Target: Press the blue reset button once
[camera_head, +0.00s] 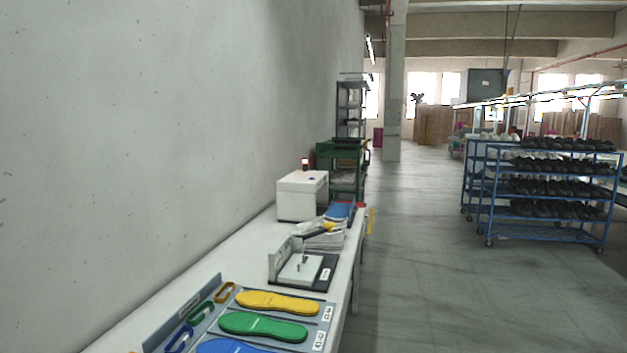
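A white box (296,201) stands on the far part of the long white table (235,250), near the wall. A small blue spot (312,180) shows on its upper part; it may be the blue reset button, but it is too small to be sure. A small lamp with a red part (305,164) stands on or just behind the box's top. My gripper is not in this view.
The table also holds blue, green and yellow insoles (277,302), a fixture with a white plate (300,268) and a stack of papers (324,240). A green cart (341,155) stands beyond. Blue shoe racks (540,238) stand right; the aisle floor (415,270) is clear.

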